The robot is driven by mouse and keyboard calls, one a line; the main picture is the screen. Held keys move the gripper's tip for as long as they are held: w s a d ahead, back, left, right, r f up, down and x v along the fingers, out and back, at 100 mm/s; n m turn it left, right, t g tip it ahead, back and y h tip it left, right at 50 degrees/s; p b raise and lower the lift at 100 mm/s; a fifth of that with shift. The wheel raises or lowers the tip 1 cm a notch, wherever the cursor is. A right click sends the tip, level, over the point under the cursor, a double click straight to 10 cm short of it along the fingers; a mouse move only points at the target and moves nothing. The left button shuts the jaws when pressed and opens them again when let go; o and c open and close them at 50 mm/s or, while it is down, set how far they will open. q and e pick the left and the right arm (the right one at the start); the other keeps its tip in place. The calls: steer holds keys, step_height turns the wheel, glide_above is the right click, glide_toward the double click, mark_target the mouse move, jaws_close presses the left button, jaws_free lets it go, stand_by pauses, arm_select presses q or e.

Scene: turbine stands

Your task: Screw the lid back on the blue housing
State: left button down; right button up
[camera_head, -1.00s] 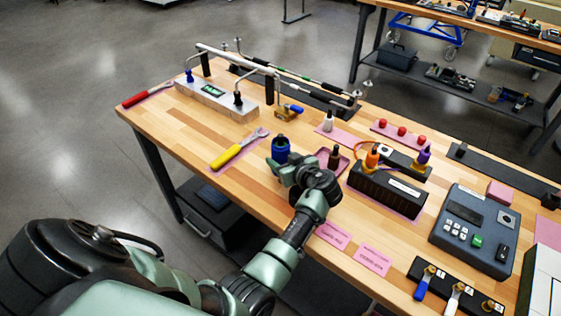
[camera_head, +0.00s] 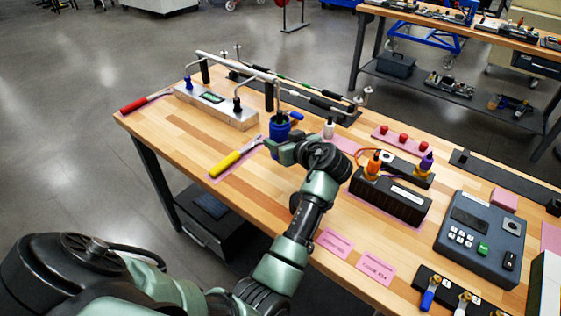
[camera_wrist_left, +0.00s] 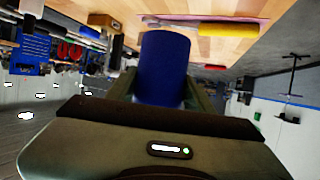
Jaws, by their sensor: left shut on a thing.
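The blue housing (camera_head: 279,128) is a short blue cylinder near the middle of the bench, with a dark top. My left gripper (camera_head: 278,142) is shut on it; I cannot tell if it is clear of the bench. In the left wrist view the blue housing (camera_wrist_left: 163,68) shows as a plain blue cylinder between the fingers, apparently upside down with the scene. I cannot make out a separate lid. My right gripper is not in view.
A yellow-handled wrench (camera_head: 228,163) lies left of my gripper. A black box (camera_head: 388,193) stands to the right. Bare wood lies at the front left.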

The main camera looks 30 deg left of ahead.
mark_target(280, 112)
arm_select(q)
step_height(280, 112, up, 10)
steer(key=shift+r+b, duration=0.15)
steer(key=shift+b, duration=0.7)
steer(key=shift+r, duration=0.1)
steer(key=shift+a+r, duration=0.1)
steer(key=shift+r, duration=0.05)
steer(key=d+r+m+t+h, duration=0.4)
steer(key=d+r+m+t, duration=0.1)
steer(key=r, duration=0.3)
steer(key=s+d+f+m+t+h, duration=0.1)
steer(key=s+d+f+m+h, duration=0.1)
steer(key=d, duration=0.4)
steer(key=s+d+f+m+t+h, duration=0.1)
steer(key=s+d+f+m+h, duration=0.1)
steer(key=s+d+m+h, duration=0.3)
steer(key=s+d+h, duration=0.1)
steer(key=s+d, duration=0.1)
steer(key=shift+d+f+m, duration=0.2)
steer(key=shift+d+m, duration=0.1)
